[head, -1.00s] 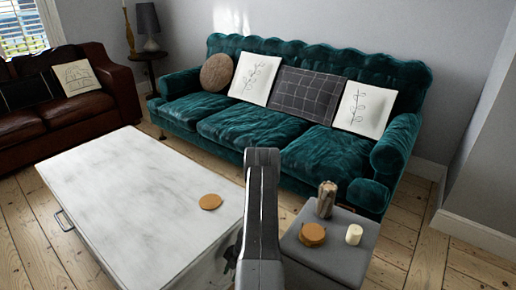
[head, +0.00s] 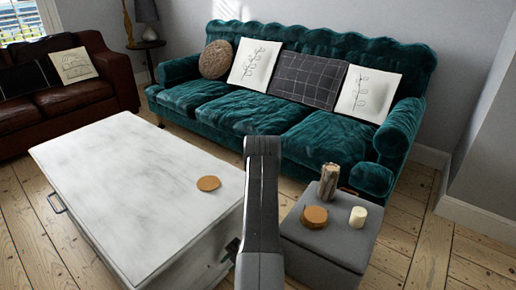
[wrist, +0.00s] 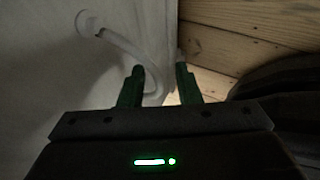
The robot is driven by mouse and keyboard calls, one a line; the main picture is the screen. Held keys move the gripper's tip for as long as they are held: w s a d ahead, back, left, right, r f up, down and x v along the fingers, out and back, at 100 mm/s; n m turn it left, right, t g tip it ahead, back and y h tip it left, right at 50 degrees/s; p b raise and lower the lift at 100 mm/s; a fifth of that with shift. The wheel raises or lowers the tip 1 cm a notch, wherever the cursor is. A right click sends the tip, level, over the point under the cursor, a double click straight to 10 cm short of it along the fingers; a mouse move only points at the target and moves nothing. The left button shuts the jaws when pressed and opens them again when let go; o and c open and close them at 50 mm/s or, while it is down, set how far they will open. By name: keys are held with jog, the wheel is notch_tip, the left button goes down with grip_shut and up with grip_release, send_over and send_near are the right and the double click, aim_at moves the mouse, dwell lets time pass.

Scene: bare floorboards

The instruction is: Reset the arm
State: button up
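My arm (head: 262,200) rises in the middle of the head view, between the white table and the grey ottoman. In the head view my gripper is mostly hidden; only a small dark part shows by the table's right end. In the wrist view my gripper (wrist: 159,84) has two green fingers standing apart. They are close to a pale panel with a curved white handle (wrist: 125,42). I see nothing clearly held.
The white table (head: 130,190) bears a round orange-brown disc (head: 208,183). The grey ottoman (head: 330,244) holds a similar disc (head: 315,215), a wooden-looking piece (head: 329,182) and a white candle (head: 358,216). A teal sofa (head: 250,115) stands behind, a brown sofa (head: 60,98) at left. Floorboards are clear at right.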

jog(key=f+t+y+b, duration=0.1)
jog(key=y+b, duration=0.1)
jog(key=b, duration=0.1)
jog(key=shift+f, duration=0.25)
jog(key=shift+n, duration=0.3)
jog(key=shift+r, duration=0.15)
